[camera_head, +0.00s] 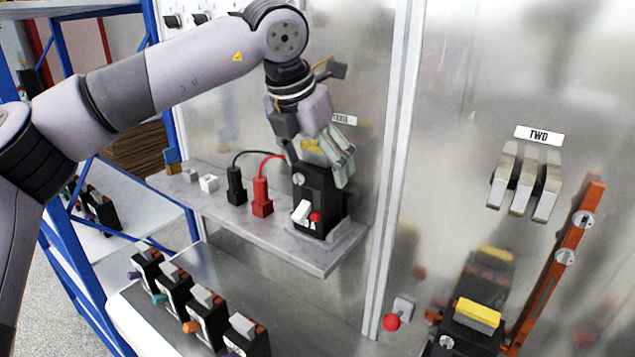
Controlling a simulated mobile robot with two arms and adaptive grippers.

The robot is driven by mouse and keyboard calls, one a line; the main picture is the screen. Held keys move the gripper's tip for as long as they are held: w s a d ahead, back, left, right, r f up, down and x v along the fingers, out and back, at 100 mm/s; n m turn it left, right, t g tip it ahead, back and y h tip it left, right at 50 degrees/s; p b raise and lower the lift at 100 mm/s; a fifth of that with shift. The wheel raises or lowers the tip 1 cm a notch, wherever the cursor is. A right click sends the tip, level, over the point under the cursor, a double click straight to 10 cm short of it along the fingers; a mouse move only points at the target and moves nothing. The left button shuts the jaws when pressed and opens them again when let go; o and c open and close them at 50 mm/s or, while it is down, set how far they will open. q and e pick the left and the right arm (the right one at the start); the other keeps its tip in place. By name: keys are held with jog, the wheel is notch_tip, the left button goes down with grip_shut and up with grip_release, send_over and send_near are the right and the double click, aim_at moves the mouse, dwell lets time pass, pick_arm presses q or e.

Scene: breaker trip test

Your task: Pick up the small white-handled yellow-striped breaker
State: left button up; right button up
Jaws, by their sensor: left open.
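A black block-shaped unit (318,192) with a yellow part (311,152) on top stands upright on the grey shelf (325,262). A small white handle (301,211) and a red knob (316,217) show low on its front. I cannot tell whether the yellow part and white handle belong to one breaker. My left gripper (318,160) points down over the unit's top, open, with its fingers on either side of the yellow part. Contact is unclear, and the fingers partly hide the top. My right gripper is out of view.
Black and red plugs (236,186) (262,196) with cables stand left of the unit. Several grey-handled breakers (208,315) with coloured tabs stand in a row below. Another yellow-topped black unit (478,316) is at lower right, near a red-ball lever (391,322). A metal panel rises behind.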

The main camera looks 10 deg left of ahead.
pick_arm(q)
jog(key=shift+w+d+f, duration=0.1)
jog(key=shift+w+f, duration=0.2)
jog(key=shift+f, duration=0.2)
jog(key=shift+s+r, duration=0.1)
jog(key=shift+s, duration=0.05)
jog(key=c, duration=0.3)
grip_shut()
dwell(0.3)
